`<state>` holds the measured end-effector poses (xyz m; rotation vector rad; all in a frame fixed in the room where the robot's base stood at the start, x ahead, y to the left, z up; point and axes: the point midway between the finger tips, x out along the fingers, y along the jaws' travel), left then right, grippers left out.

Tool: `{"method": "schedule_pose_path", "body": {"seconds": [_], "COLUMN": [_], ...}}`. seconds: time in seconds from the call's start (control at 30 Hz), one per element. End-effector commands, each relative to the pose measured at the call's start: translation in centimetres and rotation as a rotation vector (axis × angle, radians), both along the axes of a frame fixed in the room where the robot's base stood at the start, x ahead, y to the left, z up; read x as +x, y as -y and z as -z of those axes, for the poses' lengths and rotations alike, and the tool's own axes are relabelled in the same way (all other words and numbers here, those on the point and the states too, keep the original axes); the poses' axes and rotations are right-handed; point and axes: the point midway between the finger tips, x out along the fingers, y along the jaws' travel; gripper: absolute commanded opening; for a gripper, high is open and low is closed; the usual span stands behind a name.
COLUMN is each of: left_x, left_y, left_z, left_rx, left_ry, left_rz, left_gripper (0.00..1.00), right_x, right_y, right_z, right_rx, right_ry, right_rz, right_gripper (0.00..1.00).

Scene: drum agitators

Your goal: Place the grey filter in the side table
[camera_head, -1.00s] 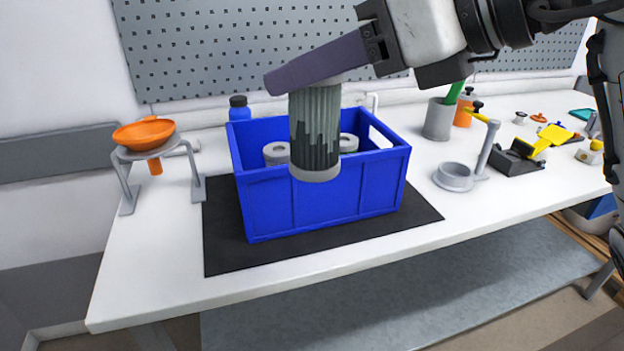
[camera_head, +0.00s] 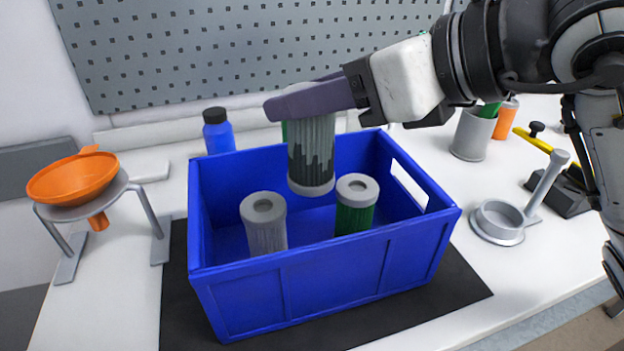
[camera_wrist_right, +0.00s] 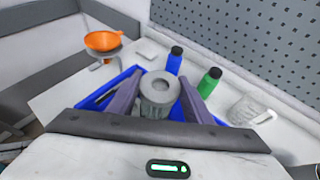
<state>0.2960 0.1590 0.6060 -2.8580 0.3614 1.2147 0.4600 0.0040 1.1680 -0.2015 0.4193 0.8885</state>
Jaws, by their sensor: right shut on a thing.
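My right gripper (camera_head: 300,100) is shut on a pleated filter (camera_head: 311,160), grey-green with dark stains and grey end caps. It holds the filter upright at the crate; in the head view its lower end appears behind the crate's two filters. The right wrist view shows the held filter (camera_wrist_right: 160,92) between both fingers. Inside the blue crate (camera_head: 340,285) stand a grey filter (camera_head: 265,228) at left and a green filter (camera_head: 356,208) with a grey cap at right. Their lower parts are hidden by the front wall. No separate side table can be made out. My left gripper is out of view.
The crate stands on a black mat (camera_head: 445,300) on a white table. An orange funnel (camera_head: 72,180) on a grey stand is at left. A blue bottle (camera_head: 218,132) is behind the crate. A grey ring holder (camera_head: 500,222) and grey cup (camera_head: 472,135) are at right.

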Motion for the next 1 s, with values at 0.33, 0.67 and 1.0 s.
{"method": "schedule_pose_path", "body": {"seconds": [0.33, 0.67, 1.0], "left_x": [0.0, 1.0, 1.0], "left_y": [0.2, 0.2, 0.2], "left_z": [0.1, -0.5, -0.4], "left_rx": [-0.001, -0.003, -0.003], "left_ry": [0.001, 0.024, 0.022], "left_rz": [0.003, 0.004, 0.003], "left_gripper": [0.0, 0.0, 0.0], "right_x": [0.0, 0.0, 0.0], "right_y": [0.0, 0.0, 0.0], "right_z": [6.6, 10.6, 11.1], "right_rx": [-0.001, 0.0, 0.0], "right_ry": [0.001, -0.001, 0.003], "right_rz": [0.0, 0.0, 0.0], "right_gripper": [0.1, 0.1, 0.1]}}
